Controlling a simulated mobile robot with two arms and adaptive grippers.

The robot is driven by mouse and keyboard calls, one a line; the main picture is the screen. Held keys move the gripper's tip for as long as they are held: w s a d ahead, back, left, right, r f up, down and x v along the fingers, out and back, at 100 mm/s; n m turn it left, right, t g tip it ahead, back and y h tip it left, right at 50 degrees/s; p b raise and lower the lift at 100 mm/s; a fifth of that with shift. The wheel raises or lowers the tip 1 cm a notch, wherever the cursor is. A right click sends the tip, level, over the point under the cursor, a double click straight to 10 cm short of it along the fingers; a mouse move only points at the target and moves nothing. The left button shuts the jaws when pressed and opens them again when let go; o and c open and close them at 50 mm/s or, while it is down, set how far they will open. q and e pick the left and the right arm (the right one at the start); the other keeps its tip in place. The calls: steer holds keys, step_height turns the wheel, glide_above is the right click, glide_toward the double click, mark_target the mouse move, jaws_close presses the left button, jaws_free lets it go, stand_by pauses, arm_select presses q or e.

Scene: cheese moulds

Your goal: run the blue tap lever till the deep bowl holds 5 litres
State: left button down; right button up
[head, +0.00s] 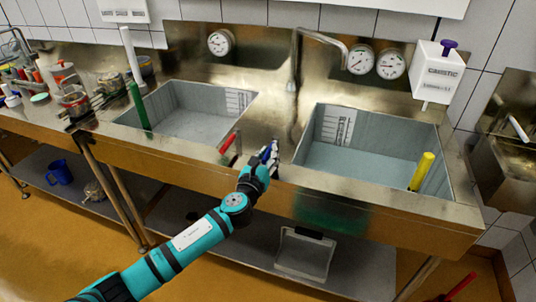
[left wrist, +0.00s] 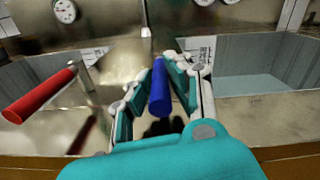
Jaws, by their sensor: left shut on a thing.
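The blue tap lever (left wrist: 159,88) stands between the two basins. My left gripper (head: 269,156) is at it, and in the left wrist view its fingers (left wrist: 160,84) are closed around the lever from both sides. In the head view the fingers mostly hide the lever. The right basin (head: 374,168) and the left basin (head: 192,128) both have marked scales on their walls. I cannot tell which is the deep bowl or read a water level. The metal spout (head: 323,41) reaches toward the right basin; I see no clear stream. My right gripper is not in view.
A red lever (head: 229,146) stands left of my gripper and shows large in the left wrist view (left wrist: 40,95). A yellow handle (head: 422,171) stands at the right basin, a green one (head: 138,107) by the left. Dial gauges (head: 391,64) and a caustic dispenser (head: 438,72) are behind.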

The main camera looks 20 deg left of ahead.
arm_select(q)
steer(key=shift+d+y, duration=0.15)
steer(key=shift+y, duration=0.15)
steer(key=shift+d+n+y, duration=0.4)
steer(key=shift+n+y, duration=0.25)
steer(key=shift+y, duration=0.2)
steer(key=shift+d+n+y, duration=0.4)
steer(key=shift+n+y, duration=0.25)
steer(key=shift+y, duration=0.2)
steer(key=shift+w+d+n+g+y+b, duration=0.1)
steer(key=shift+d+n+g+y+b, duration=0.15)
steer(key=shift+n+y, duration=0.4)
steer(key=shift+w+d+n+g+y+b, duration=0.15)
steer(key=shift+d+n+g+y, duration=0.2)
steer(key=shift+y, duration=0.45)
steer(key=shift+w+d+n+g+y+b, duration=0.15)
steer(key=shift+d+n+g+y, duration=0.15)
steer(key=shift+n+y, duration=0.35)
steer(key=shift+y, duration=0.3)
steer(key=c, duration=1.2)
jaws_free()
steer(key=shift+c, duration=0.2)
steer(key=shift+s, duration=0.1)
steer(key=v, duration=1.2)
steer(key=shift+r, duration=0.1)
